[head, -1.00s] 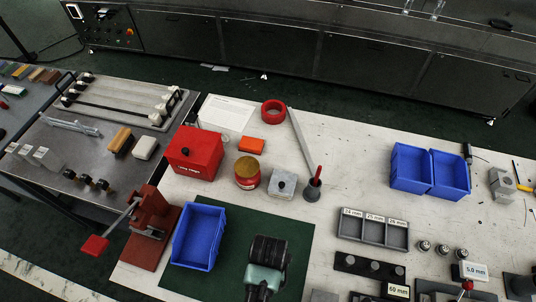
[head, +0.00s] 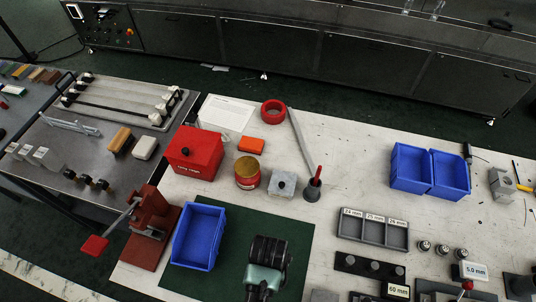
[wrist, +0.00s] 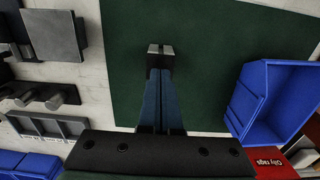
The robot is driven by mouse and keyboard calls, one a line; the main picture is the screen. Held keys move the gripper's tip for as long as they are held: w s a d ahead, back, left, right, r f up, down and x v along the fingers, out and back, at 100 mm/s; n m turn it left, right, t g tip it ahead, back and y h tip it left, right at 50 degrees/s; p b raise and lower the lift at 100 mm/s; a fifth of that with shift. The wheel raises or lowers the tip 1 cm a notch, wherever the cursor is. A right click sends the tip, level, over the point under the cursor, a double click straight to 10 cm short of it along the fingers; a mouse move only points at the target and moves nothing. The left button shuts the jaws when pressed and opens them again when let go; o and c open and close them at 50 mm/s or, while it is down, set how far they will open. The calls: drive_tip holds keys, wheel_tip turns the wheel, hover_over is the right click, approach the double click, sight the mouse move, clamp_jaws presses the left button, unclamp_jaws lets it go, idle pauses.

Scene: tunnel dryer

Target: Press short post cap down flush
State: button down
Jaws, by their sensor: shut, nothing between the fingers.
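My gripper (wrist: 160,50) is shut and empty over the green mat (wrist: 215,35) in the wrist view. In the head view my arm covers part of the same mat (head: 225,225), and my fingertips are hidden below it. A grey square block (wrist: 52,35) with a darker part at its edge stands left of the mat in the wrist view, apart from my gripper. Part of a grey piece also shows at the bottom edge of the head view (head: 324,296). I cannot tell for certain which part is the short post cap.
A blue bin (head: 198,237) stands at the mat's left side. A black peg rack (head: 370,268) and a grey labelled tray (head: 373,231) stand to the right. A red can (head: 247,172) and a grey block with a hole or knob (head: 282,184) stand behind the mat.

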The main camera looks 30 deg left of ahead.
drive_tip(key=shift+f+b, duration=0.55)
drive_tip(key=shift+f, duration=0.3)
idle(0.4)
drive_tip(key=shift+f+p, duration=0.45)
drive_tip(key=shift+p, duration=0.2)
idle(2.1)
drive_tip(key=shift+s, duration=0.1)
drive_tip(key=shift+r+p, duration=3.15)
